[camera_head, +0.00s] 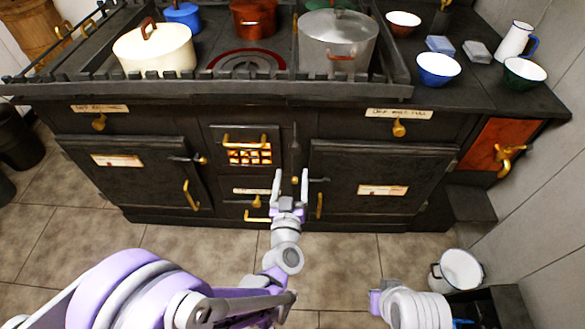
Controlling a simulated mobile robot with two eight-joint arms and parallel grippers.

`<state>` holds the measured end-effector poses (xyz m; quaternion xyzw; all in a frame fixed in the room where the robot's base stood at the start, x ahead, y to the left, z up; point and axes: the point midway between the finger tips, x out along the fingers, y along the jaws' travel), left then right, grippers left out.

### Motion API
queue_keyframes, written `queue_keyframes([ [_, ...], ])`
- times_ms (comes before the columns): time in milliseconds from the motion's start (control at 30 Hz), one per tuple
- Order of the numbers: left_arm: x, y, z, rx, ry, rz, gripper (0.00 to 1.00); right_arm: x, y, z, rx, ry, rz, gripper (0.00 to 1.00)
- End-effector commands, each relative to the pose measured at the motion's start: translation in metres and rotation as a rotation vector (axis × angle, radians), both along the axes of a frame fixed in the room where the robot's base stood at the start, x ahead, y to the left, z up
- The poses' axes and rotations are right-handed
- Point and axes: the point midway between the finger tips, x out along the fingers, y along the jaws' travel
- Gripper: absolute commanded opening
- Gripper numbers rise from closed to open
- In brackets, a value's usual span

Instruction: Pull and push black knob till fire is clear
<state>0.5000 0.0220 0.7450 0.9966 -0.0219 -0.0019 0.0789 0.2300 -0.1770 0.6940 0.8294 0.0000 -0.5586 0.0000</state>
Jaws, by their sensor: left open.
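The fire (248,156) glows orange behind a small barred window in the middle of the black stove front. A dark upright knob or handle (295,146) stands just right of that window; I cannot tell for sure that it is the black knob. My left gripper (291,178) is open and empty, its two pale fingers pointing at the stove front below this dark handle. The fingers appear apart from it, though the exact gap is hard to judge. Part of my right arm shows at the lower right, but its fingers are not visible.
Brass handles (192,196) stick out of the stove doors near the left gripper. Pots, including a cream pot (154,48) and a grey pot (337,42), stand on top behind a rail. A white bucket (458,271) stands at the lower right. The tiled floor in front is mostly clear.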

Motion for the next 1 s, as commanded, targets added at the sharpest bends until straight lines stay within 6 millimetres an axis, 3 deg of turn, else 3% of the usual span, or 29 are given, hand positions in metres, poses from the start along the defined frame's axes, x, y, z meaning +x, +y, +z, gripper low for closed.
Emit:
queue_keyframes([
  [233, -0.001, 0.0, 0.0, 0.0, 0.0, 0.0, 0.74, 0.0, 0.0, 0.0, 0.0, 0.0, 0.0, 0.0],
  [367, -0.002, -0.001, 0.0, -0.038, 0.0, 0.001, 0.5, 0.0, 0.0, 0.0, 0.0, 0.0, 0.0, 0.0],
  [467, -0.005, -0.004, 0.002, -0.181, 0.002, 0.006, 0.32, 0.0, 0.0, 0.002, 0.0, 0.0, 0.0, 0.0],
  [633, -0.016, -0.011, 0.005, -0.665, 0.007, 0.02, 0.02, -0.001, 0.0, 0.005, 0.0, -0.002, 0.0, 0.0],
  [1000, -0.046, -0.024, 0.007, -1.879, -0.007, 0.046, 0.0, -0.001, 0.0, 0.013, 0.0, -0.004, 0.0, 0.0],
])
